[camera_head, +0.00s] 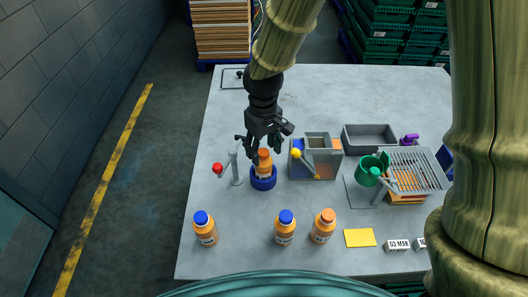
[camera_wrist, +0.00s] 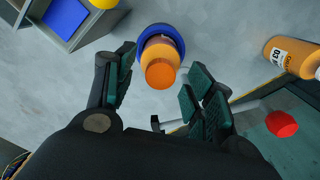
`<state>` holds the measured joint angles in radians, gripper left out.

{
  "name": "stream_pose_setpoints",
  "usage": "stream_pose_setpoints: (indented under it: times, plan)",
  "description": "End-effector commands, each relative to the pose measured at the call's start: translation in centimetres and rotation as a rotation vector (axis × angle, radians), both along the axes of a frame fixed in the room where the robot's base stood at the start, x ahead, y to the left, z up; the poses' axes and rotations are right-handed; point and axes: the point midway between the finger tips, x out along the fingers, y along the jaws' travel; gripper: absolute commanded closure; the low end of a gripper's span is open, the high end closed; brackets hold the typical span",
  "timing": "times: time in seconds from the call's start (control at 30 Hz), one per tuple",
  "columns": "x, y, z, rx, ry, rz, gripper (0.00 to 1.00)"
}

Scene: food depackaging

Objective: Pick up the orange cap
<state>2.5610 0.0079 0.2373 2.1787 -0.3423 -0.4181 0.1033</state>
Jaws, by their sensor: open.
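An orange cap (camera_head: 264,153) sits on an orange bottle (camera_head: 264,169) that stands in a blue round holder (camera_head: 263,183). My gripper (camera_head: 263,147) is directly above this bottle with its fingers spread. In the wrist view the orange cap (camera_wrist: 160,73) shows just beyond and between the open fingers of my gripper (camera_wrist: 162,85), with nothing held. The blue holder (camera_wrist: 143,42) rings the bottle there. Another orange-capped bottle (camera_head: 322,226) stands near the front of the table, with its orange cap (camera_head: 326,215) on top.
Two blue-capped bottles (camera_head: 205,230) (camera_head: 284,229) stand at the front. A grey tray (camera_head: 369,139), green cup (camera_head: 369,172) and wire rack (camera_head: 416,169) stand farther right.

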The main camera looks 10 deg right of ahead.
Motion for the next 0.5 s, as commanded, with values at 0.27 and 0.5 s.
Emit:
stream_pose_setpoints:
  times: [0.27,0.5]
  plan:
    - [0.01,0.00,0.02,0.000,0.000,0.000,0.72]
    - [0.01,0.00,0.04,0.000,0.000,0.000,0.81]
